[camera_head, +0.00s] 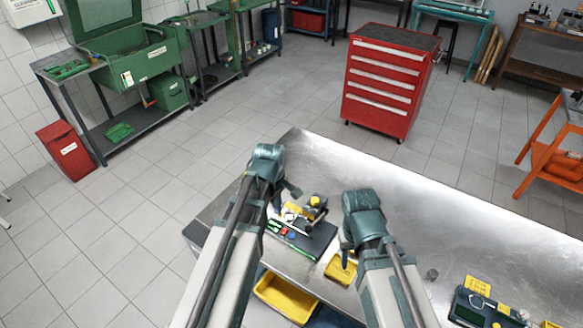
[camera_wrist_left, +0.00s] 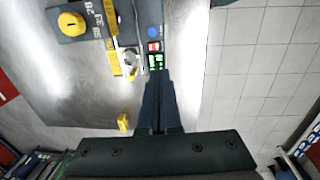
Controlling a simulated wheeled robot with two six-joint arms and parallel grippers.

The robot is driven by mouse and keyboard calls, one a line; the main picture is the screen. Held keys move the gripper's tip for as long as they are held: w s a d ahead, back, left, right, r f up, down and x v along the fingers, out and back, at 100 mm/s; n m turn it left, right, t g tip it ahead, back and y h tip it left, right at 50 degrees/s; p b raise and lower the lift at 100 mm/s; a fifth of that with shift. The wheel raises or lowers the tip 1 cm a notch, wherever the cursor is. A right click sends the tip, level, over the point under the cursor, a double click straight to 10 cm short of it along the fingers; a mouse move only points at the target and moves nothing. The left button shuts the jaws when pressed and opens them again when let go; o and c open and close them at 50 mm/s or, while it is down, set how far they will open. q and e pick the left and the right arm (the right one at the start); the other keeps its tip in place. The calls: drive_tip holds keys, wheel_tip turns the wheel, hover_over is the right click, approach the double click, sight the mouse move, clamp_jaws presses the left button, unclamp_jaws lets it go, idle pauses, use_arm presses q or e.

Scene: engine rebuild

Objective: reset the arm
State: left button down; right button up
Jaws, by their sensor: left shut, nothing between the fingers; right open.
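My left arm reaches up from the bottom of the head view. Its gripper (camera_head: 290,190) hangs by the near left edge of the metal bench, above the grey mat with tools. In the left wrist view the left gripper (camera_wrist_left: 158,85) is shut with nothing between its fingers. The fingertips point at small green, red and blue pieces (camera_wrist_left: 155,50), apparently above them. My right arm is to the right, with its gripper (camera_head: 347,245) low beside the wrist, near a small yellow bin (camera_head: 341,268). The right fingers are mostly hidden by the wrist; the gripper is open and nothing shows in it.
The metal bench (camera_head: 450,215) is bare over its far middle. A dark green device (camera_head: 480,308) with a yellow label lies at the near right. A larger yellow bin (camera_head: 286,296) sits below the bench's top edge. A red tool cabinet (camera_head: 388,85) stands beyond, across open floor.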

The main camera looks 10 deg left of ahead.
use_arm(q)
drive_tip(key=s+d+m, duration=0.1)
drive_tip(key=s+m, duration=0.6)
drive_tip(key=m, duration=0.7)
drive_tip(key=s+d+f+m+b, duration=0.1)
drive_tip(key=s+d+f+b, duration=0.1)
drive_tip(key=d+f+b, duration=0.1)
drive_tip(key=s+d+f+m+g+y+b, duration=0.1)
drive_tip(key=d+f+b, duration=0.2)
drive_tip(key=d, duration=0.1)
drive_tip(key=s+d+f+m+b, duration=0.1)
drive_tip(key=s+d+f+b, duration=0.1)
drive_tip(key=d+f+b, duration=0.2)
drive_tip(key=shift+s+m+y, duration=0.3)
drive_tip(key=shift+m, duration=0.1)
use_arm(e)
wheel_tip(320, 180, down, 10)
drive_tip(key=shift+f, duration=0.1)
